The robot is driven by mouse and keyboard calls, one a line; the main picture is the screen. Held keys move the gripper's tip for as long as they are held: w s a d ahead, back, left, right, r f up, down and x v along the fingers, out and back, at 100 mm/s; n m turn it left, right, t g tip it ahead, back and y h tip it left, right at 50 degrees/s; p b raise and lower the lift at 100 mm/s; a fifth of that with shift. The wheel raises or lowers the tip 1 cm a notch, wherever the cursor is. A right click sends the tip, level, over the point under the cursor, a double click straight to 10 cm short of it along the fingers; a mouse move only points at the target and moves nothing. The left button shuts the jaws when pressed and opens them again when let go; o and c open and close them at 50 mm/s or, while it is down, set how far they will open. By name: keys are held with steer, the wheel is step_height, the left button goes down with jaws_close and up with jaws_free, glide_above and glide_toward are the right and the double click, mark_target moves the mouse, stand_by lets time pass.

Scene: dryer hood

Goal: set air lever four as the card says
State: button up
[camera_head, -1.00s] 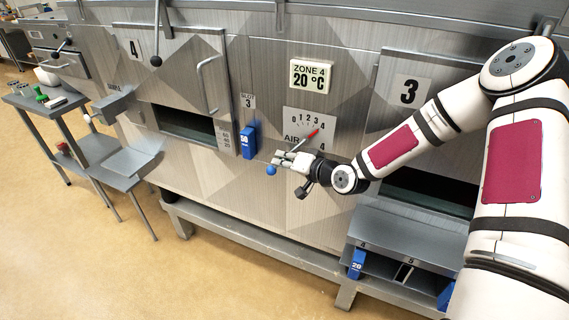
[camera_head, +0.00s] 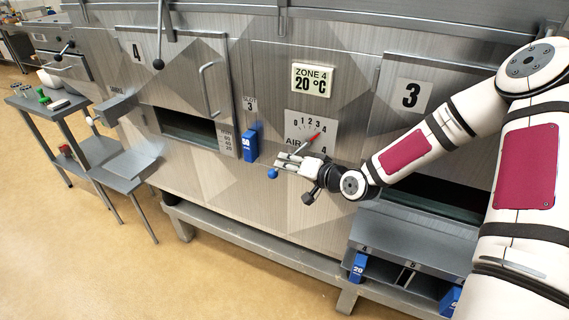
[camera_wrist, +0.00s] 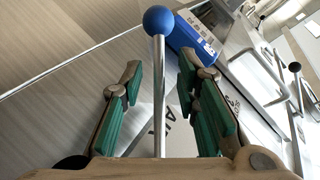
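Air lever four is a metal rod with a blue ball knob (camera_head: 273,174), below the AIR 4 dial plate (camera_head: 299,130). My gripper (camera_head: 286,162) is at the lever. In the wrist view, its green-padded fingers (camera_wrist: 160,88) are open on either side of the rod, with gaps on both sides. No instruction card is readable in these frames.
A display (camera_head: 313,78) reads ZONE 4, 20 °C. A blue block marked 50 (camera_head: 250,143) sits in slot 3, left of the dial. A rack (camera_head: 415,238) below my arm holds blue blocks. Another ball-ended lever (camera_head: 158,62) hangs at upper left.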

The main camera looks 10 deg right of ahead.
steer(key=v, duration=1)
steer(key=shift+a, duration=0.1)
steer(key=shift+f, duration=0.1)
